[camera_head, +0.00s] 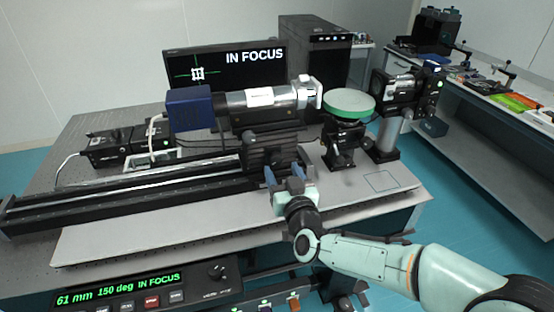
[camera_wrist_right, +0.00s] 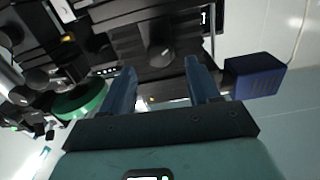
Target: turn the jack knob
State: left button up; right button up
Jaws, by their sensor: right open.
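The black lab jack (camera_head: 270,152) stands on the rail carriage under the silver lens tube (camera_head: 262,98). My right gripper (camera_head: 283,173) is in front of the jack, its two blue fingers pointing at it. In the right wrist view the dark round jack knob (camera_wrist_right: 159,53) lies ahead, in line with the gap between the fingers (camera_wrist_right: 160,72). The fingers are apart and nothing is clamped between them. In the head view the gripper hides the knob. I cannot tell how far the fingertips are from it. My left gripper is not in view.
A green round disc (camera_head: 348,103) on a black mount is right of the tube. A blue box (camera_head: 189,107) is at the tube's left end. The monitor (camera_head: 222,75) reads IN FOCUS. The front panel (camera_head: 125,289) reads 61 mm, 150 deg, IN FOCUS. The table's front strip (camera_head: 150,245) is clear.

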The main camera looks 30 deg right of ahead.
aim_at(277, 160)
jog(key=x, duration=0.5)
jog(key=shift+w+d, duration=0.1)
jog(key=shift+w, duration=0.15)
jog(key=c, duration=1)
jog(key=shift+d+m+b, duration=0.1)
jog(key=shift+m+b, duration=0.45)
jog(key=shift+m, duration=0.05)
jog(key=shift+c, duration=0.2)
